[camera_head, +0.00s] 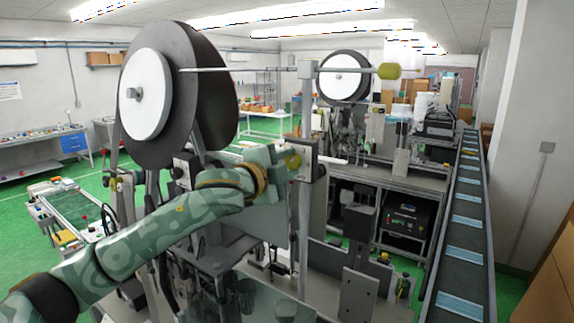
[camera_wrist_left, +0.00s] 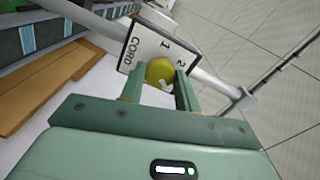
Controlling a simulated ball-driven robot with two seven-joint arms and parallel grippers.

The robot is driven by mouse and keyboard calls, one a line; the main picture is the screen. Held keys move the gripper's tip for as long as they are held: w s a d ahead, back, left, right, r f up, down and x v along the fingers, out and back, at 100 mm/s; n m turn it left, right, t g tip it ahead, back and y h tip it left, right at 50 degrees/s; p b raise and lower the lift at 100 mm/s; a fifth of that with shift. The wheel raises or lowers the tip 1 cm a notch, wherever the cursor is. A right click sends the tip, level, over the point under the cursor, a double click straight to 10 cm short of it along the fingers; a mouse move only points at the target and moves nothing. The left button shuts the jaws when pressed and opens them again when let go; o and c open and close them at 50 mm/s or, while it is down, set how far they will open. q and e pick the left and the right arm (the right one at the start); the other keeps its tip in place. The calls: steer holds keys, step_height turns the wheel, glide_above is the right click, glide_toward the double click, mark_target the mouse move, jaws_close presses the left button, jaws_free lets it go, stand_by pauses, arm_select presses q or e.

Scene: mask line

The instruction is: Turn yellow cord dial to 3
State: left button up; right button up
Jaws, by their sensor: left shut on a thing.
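The yellow cord dial (camera_wrist_left: 159,70) sits on a white plate (camera_wrist_left: 137,46) marked CORD, with the numbers 1 and 2 readable; no 3 can be read. My left gripper (camera_wrist_left: 157,88) is shut on the dial, one finger on each side. A white mark shows on the dial, but which number it points at cannot be told. In the head view the dial (camera_head: 292,159) shows small beside a grey post, and my left gripper (camera_head: 283,164) reaches it from the left. My right gripper is not in view.
A large black reel (camera_head: 205,85) with a white hub stands above my left arm. A thin rod with a yellow end knob (camera_head: 389,71) crosses above the dial. A grey post (camera_head: 306,220) stands close by the gripper. A conveyor (camera_head: 467,215) carrying blue masks runs along the right.

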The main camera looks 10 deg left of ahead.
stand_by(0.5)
arm_select(q)
steer(key=o, duration=1)
steer(key=b+v, duration=0.5)
steer(key=v, duration=1.1)
steer(key=shift+s+f, duration=0.1)
steer(key=shift+s, duration=0.05)
